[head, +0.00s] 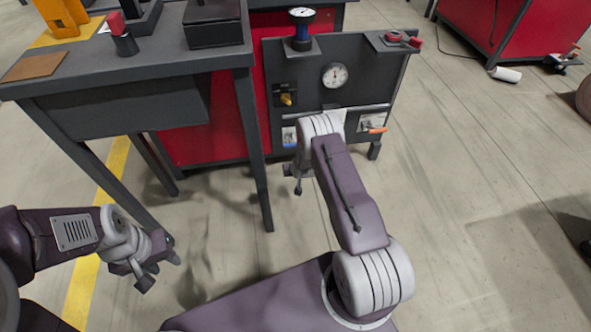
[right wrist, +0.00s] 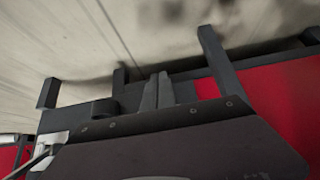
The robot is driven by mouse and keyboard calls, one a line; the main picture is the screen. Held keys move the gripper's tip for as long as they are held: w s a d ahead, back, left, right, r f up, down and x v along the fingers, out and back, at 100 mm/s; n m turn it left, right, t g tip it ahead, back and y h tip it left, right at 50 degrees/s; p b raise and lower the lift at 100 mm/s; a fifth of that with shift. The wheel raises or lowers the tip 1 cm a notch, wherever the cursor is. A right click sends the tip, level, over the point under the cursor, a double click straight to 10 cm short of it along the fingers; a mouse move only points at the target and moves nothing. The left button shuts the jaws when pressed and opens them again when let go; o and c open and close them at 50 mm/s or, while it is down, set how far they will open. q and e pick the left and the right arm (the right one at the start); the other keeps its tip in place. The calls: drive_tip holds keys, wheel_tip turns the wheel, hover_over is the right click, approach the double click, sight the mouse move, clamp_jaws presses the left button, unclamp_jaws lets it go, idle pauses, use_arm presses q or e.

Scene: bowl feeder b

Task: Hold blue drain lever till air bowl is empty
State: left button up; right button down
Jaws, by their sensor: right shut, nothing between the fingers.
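My right wrist covers part of the panel's lower edge. My right gripper (head: 293,180) hangs in front of and below that edge. Its fingers (right wrist: 157,92) are shut and empty beside a dark riveted plate (right wrist: 170,125). My left gripper (head: 153,273) is open and empty above the floor. I cannot identify the air bowl.
A dark workbench (head: 80,65) stands at the left, its front leg (head: 254,150) close to my right gripper. A blue cylinder with a gauge (head: 302,30) stands on the panel's top ledge. A red cabinet (head: 520,30) is at the back right.

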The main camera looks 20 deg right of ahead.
idle(0.8)
wheel_tip(320, 180, up, 13)
drive_tip(key=s+p, duration=0.2)
drive_tip(key=p, duration=0.7)
drive_tip(key=shift+a, duration=0.25)
